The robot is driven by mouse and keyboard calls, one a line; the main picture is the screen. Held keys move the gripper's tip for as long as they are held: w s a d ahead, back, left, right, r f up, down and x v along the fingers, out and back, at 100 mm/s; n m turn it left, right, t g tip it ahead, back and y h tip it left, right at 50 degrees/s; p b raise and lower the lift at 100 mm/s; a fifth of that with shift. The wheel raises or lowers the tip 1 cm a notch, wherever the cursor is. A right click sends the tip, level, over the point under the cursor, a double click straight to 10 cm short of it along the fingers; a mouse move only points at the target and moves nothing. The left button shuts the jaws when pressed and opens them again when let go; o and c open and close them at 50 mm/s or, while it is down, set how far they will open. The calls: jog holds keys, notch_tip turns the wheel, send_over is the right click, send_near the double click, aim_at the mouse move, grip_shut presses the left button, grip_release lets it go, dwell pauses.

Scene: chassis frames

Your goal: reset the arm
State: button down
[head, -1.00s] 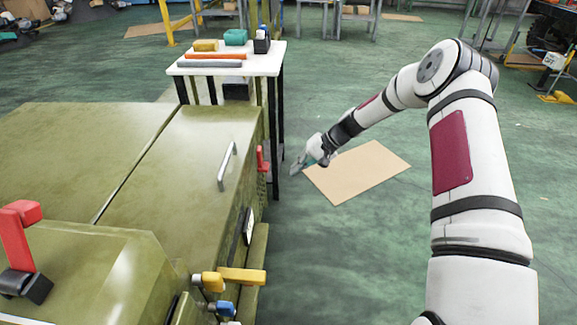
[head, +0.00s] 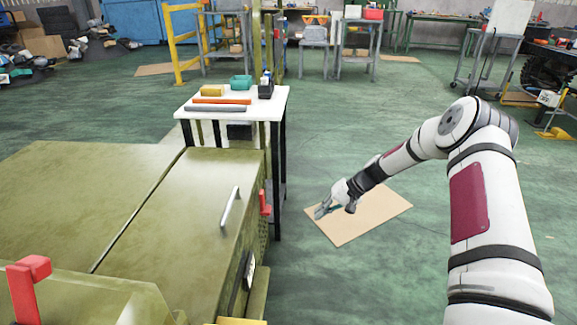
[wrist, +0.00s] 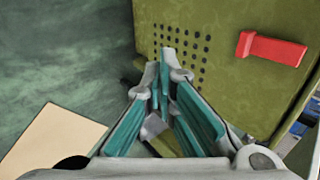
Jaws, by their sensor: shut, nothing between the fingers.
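My gripper (head: 322,211) is at the end of my outstretched arm, right of the green machine (head: 185,205) and over the floor in the head view. In the wrist view its teal-padded fingers (wrist: 162,75) come together at the tips, with nothing held between them. The machine's side with a grid of dark holes (wrist: 185,48) and a red handle (wrist: 272,49) lies beyond the fingers. The same red handle shows in the head view (head: 264,203).
A tan board (head: 365,222) lies on the green floor below my gripper. A small white-topped table (head: 225,119) with tools and a teal box (head: 240,82) stands behind the machine. Open floor lies to the right. Shelves and carts stand at the back.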

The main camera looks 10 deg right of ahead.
jog(key=s+a+r+n+g+h, duration=0.2)
jog(key=s+a+r+h, duration=0.15)
jog(key=s+r, duration=0.9)
jog(key=s+a+r+n+g+h, duration=0.15)
jog(key=s+a+r, duration=0.5)
jog(key=r, duration=1.05)
jog(key=s+d+r+t+h, duration=0.1)
jog(key=s+r, duration=0.1)
jog(key=s, duration=1.4)
jog(key=s+d+r+h, duration=0.2)
jog(key=s, duration=1.3)
notch_tip(320, 180, up, 34)
jog(key=t+p, duration=0.4)
jog(key=p, duration=2.7)
jog(key=shift+s+f+p, duration=0.25)
jog(key=shift+s+p, duration=0.05)
jog(key=shift+p, duration=0.05)
